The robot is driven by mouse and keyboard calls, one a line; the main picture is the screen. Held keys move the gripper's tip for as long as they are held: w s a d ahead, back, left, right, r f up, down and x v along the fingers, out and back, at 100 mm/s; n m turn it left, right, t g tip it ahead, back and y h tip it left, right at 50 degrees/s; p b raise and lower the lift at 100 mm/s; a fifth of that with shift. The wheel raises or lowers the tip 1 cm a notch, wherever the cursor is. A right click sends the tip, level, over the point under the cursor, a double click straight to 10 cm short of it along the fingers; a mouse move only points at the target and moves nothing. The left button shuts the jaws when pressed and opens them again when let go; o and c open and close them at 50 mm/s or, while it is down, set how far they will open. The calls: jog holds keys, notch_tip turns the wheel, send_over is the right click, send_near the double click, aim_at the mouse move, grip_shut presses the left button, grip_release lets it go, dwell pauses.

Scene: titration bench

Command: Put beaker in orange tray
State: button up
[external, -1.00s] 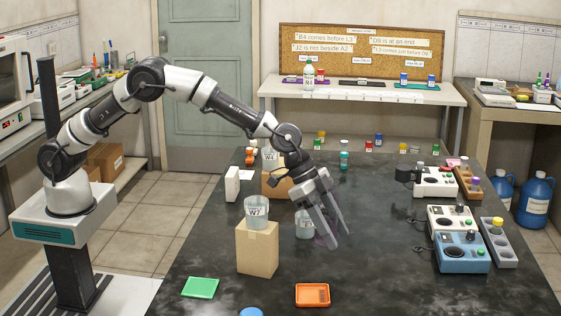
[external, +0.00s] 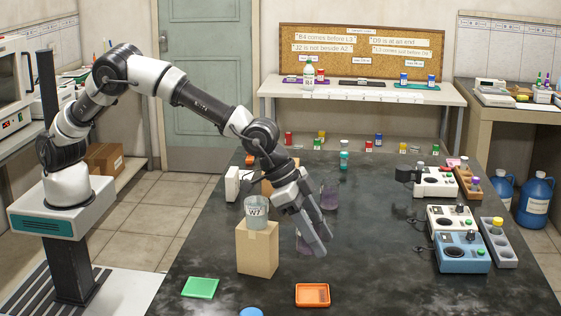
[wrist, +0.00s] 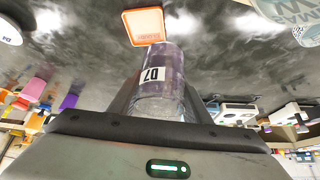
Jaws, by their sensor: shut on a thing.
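My gripper (external: 312,246) is shut on a purple-tinted clear beaker (wrist: 164,85), held between the fingers. Its white label shows upside down in the wrist view. In the external view the beaker is mostly hidden by the fingers. The orange tray (external: 312,288) lies flat on the dark bench, in front of my gripper. It also shows in the wrist view (wrist: 128,27), just beyond the held beaker. I cannot see anything in the tray.
A clear beaker marked W7 (external: 256,212) stands on a cardboard box (external: 257,250) to the left. Another purple beaker (external: 329,197) stands behind my gripper. A green tray (external: 200,288) lies front left. Instruments (external: 465,253) line the right side. The bench right of the orange tray is clear.

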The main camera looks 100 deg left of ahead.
jog(key=s+d+r, duration=0.1)
jog(key=d, duration=0.2)
jog(key=n, duration=0.1)
send_over(308, 296)
jog(key=shift+y, duration=0.3)
jog(key=shift+w+f, duration=0.1)
jog(key=shift+f, duration=4.8)
jog(key=shift+f, duration=0.1)
jog(key=o, duration=1.1)
jog(key=shift+d+r, duration=0.1)
jog(key=shift+r, duration=0.35)
jog(key=v, duration=1.1)
jog(key=shift+s, duration=0.4)
